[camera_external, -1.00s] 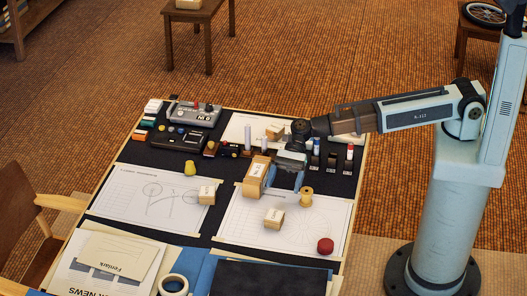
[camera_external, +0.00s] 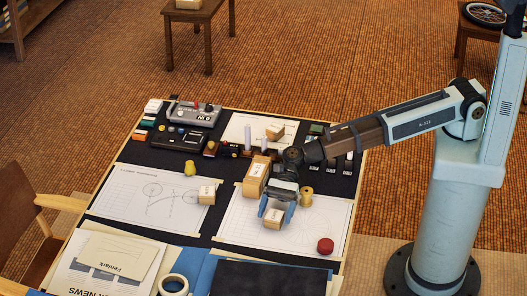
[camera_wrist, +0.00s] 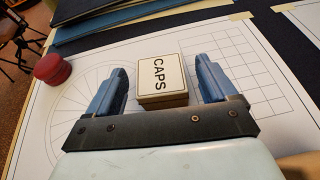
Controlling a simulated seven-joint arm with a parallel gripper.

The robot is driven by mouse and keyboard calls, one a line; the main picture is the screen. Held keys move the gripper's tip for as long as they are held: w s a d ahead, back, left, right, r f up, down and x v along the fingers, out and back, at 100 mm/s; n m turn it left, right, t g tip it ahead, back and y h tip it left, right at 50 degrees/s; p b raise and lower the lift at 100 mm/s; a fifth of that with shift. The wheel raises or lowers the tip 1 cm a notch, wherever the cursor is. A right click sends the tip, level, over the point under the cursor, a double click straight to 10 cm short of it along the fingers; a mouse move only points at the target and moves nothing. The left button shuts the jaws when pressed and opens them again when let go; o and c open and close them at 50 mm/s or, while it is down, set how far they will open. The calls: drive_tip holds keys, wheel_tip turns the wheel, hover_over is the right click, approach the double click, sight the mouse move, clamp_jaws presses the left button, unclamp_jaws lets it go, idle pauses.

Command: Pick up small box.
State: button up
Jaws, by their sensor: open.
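A small wooden box (camera_external: 272,218) with a white top sits on the right drawing sheet in the external view. In the wrist view the box (camera_wrist: 162,78) shows the word CAPS on its label. My gripper (camera_external: 277,214) is open, with its two blue fingers at either side of the box. In the wrist view the fingers of my gripper (camera_wrist: 160,92) stand apart, with a gap on each side of the box. The box's lower part is partly hidden by the gripper's dark crossbar.
A taller wooden box (camera_external: 256,177) stands just behind and left of my gripper. A wooden spool (camera_external: 306,196) stands close on the right. A red round piece (camera_external: 325,246) lies front right. Another small box (camera_external: 207,194) is on the left sheet.

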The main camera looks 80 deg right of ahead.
sight(274, 215)
drive_tip(key=shift+w+a+f, duration=0.1)
drive_tip(key=shift+a+f, duration=0.15)
drive_tip(key=shift+a, duration=0.35)
drive_tip(key=c, duration=1.1)
drive_tip(key=shift+r, duration=5.1)
